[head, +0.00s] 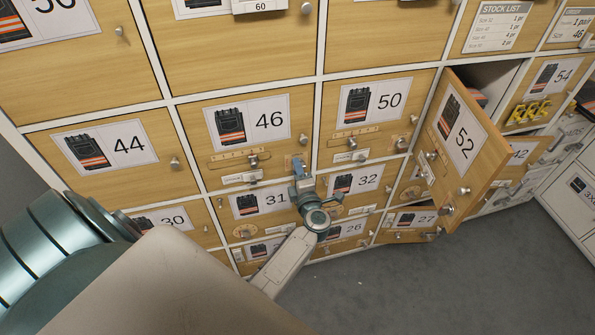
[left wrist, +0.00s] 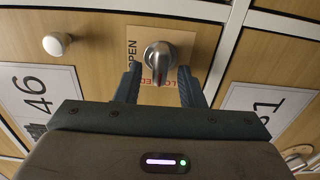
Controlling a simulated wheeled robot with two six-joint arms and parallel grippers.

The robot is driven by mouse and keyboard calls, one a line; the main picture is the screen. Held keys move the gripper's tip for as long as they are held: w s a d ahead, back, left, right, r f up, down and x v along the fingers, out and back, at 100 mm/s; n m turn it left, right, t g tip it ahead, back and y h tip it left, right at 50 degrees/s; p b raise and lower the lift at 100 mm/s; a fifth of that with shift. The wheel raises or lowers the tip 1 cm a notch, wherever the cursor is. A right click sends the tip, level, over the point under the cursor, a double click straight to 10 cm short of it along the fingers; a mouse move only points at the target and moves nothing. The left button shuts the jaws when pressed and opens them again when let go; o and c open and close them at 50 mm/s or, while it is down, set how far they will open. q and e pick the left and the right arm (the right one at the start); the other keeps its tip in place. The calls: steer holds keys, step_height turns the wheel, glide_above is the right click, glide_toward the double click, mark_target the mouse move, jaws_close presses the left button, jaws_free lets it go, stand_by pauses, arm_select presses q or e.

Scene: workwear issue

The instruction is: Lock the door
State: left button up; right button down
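The door numbered 46 (head: 200,132) is flush in the cabinet front, with a small round pull knob (head: 303,138). In the left wrist view, this door carries a metal turn knob (left wrist: 159,58) on a label (left wrist: 132,48) reading OPEN, with red lettering partly hidden below the knob. My left gripper (head: 298,163) is at the lower right corner of door 46 and hides the turn knob in the head view. In the left wrist view, the fingers of the left gripper (left wrist: 158,88) stand apart on either side of the knob, with gaps visible. My right gripper is not in view.
The door numbered 52 (head: 462,140) stands swung open to the right. Doors 44 (head: 130,175), 50 (head: 335,120) and 31 (head: 235,208) surround door 46. Grey floor (head: 420,290) is clear at the lower right.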

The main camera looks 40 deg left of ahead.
arm_select(q)
steer(key=v, duration=1.1)
steer(key=shift+p, duration=0.45)
steer(key=shift+a, duration=0.1)
